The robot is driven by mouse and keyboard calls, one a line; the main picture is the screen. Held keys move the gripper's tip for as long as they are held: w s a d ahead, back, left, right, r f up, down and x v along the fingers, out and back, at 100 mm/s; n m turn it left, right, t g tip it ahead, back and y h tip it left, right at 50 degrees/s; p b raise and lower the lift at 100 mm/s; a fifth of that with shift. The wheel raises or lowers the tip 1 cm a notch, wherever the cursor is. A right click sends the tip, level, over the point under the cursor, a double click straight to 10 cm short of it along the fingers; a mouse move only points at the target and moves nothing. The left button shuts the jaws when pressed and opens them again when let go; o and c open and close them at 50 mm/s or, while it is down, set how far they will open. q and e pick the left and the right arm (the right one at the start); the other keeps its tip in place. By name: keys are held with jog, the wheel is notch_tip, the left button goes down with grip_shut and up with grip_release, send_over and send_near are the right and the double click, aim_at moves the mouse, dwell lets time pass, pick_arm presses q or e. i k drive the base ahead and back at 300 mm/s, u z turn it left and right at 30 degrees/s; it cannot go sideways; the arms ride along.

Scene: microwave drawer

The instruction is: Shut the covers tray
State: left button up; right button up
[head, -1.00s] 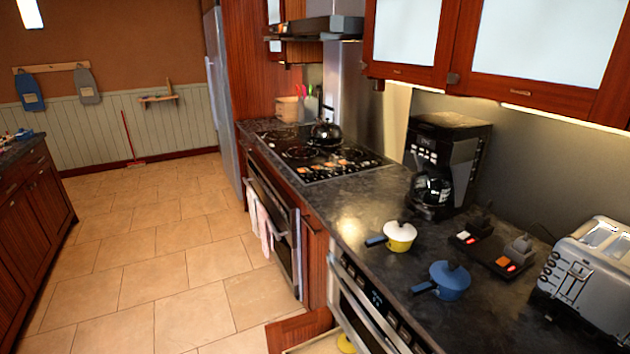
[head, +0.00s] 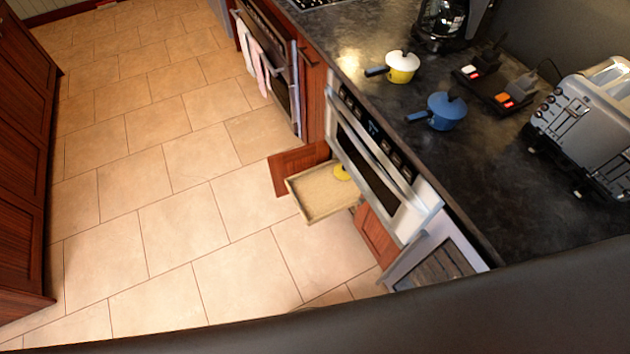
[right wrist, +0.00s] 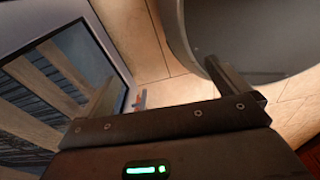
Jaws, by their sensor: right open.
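The covers tray (head: 310,212) is a pale, shallow drawer pulled out below the built-in microwave (head: 372,165). Its reddish wood front (head: 285,175) faces the floor area on the left. A yellow round cover (head: 341,172) lies in it near the cabinet side, partly hidden by the microwave front. My right gripper (right wrist: 160,75) is open and empty in the right wrist view. It is above the floor, beside a framed panel with slats (right wrist: 45,90). The tray cannot be made out in that view. My left gripper is not in view.
The dark counter (head: 480,185) above the microwave holds a blue pot (head: 447,111), a yellow pot (head: 402,67) and a toaster (head: 590,125). Towels (head: 258,65) hang on the oven front. The tiled floor (head: 190,230) left of the tray is clear.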

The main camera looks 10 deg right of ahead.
aim_at(316, 192)
jog(key=z, duration=1.45)
jog(key=k, duration=1.15)
jog(key=u, duration=2)
jog(key=i, duration=0.5)
jog(key=u, duration=0.05)
